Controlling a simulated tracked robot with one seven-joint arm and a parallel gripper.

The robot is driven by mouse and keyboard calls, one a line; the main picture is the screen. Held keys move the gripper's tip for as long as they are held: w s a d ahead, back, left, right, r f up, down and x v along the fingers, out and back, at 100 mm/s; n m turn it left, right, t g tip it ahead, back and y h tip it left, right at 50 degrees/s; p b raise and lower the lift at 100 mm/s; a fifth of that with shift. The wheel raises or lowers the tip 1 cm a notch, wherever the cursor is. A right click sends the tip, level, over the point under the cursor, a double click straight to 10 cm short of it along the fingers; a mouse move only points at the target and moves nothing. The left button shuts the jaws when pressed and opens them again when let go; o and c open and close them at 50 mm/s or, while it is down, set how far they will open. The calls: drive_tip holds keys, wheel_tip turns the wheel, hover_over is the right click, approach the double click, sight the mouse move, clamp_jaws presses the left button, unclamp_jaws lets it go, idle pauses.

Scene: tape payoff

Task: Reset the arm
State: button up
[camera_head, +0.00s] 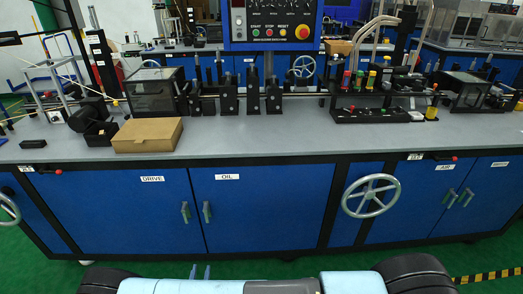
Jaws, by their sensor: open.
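My arm lies low across the bottom edge of the head view, with pale blue and grey links in front of the workbench. The rest of the gripper is hidden behind the arm link or cut off by the frame edge.
A long workbench (270,143) with blue cabinets spans the view. It carries a cardboard box (146,136), black roller stands (228,97) and a rack of coloured knobs (383,113). A handwheel (370,195) sticks out of the front. Green floor (262,268) is clear before it.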

drive_tip(key=w+d+r+m+g+h, duration=0.3)
drive_tip(key=w+r+m+h, duration=0.15)
drive_tip(key=r, duration=0.55)
drive_tip(key=w+d+r+m+g+h, duration=0.2)
drive_tip(key=w+d+r+m+h, duration=0.15)
drive_tip(key=w+r+m, duration=0.45)
drive_tip(key=w+d+r+m+g+h, duration=0.1)
drive_tip(key=d+r+m+g, duration=0.3)
drive_tip(key=d+r, duration=0.5)
drive_tip(key=w+d+r+m+g+h, duration=0.1)
drive_tip(key=d+r+m+g, duration=0.4)
drive_tip(key=r, duration=0.8)
drive_tip(key=s+d+r+m+g+y, duration=0.1)
drive_tip(key=s+d+r+m+y, duration=0.2)
drive_tip(key=d+r, duration=0.55)
drive_tip(key=s+d+r+m+g+y, duration=0.2)
drive_tip(key=s+d+r+m, duration=0.15)
drive_tip(key=d+r, duration=0.45)
drive_tip(key=s+d+r+m+t+y, duration=0.2)
drive_tip(key=s+d+r+m, duration=0.1)
drive_tip(key=s, duration=0.5)
drive_tip(key=s+d+r+m+t+y, duration=0.2)
drive_tip(key=s+d+r+m+y, duration=0.1)
drive_tip(key=s+d+r, duration=0.3)
drive_tip(key=shift+s+m+t, duration=0.3)
drive_tip(key=shift+s+m, duration=0.4)
drive_tip(key=shift+s, duration=0.7)
